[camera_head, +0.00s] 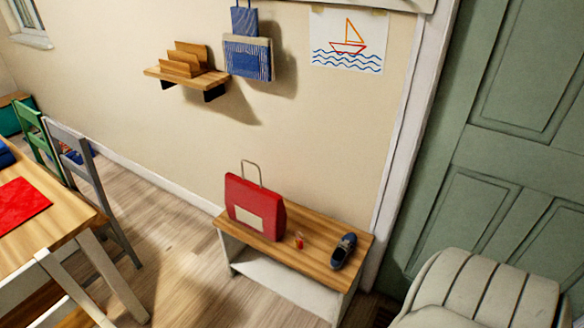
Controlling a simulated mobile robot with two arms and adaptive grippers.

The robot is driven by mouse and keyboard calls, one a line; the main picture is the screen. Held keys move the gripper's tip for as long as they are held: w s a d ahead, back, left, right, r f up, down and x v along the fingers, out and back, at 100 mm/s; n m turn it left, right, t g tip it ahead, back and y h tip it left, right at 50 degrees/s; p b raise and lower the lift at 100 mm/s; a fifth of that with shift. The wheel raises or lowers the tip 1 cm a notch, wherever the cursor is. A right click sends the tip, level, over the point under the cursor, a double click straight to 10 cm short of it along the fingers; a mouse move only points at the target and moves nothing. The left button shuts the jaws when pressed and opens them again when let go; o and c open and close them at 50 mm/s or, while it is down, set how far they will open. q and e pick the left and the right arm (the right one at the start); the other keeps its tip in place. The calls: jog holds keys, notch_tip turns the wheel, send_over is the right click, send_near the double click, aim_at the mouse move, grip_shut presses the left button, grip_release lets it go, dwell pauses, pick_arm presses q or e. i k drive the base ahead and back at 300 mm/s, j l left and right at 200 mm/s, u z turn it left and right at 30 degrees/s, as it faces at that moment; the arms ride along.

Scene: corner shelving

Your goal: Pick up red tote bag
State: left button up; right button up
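The red tote bag (256,206) stands upright on the left part of a low wooden bench (322,236). It has a beige patch on its front, and a thin pale handle loop rises above its top. Neither of my grippers shows in the head view, so nothing of mine is seen touching the bag.
On the bench lie a small red item (299,241) and a dark blue shoe (343,250). A wooden table (62,208) with chairs stands at the left. A grey ribbed object (480,290) fills the lower right, before a green door (500,130). Floor between table and bench is clear.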

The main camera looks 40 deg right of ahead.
aim_at(256, 207)
jog(key=z, duration=1.1)
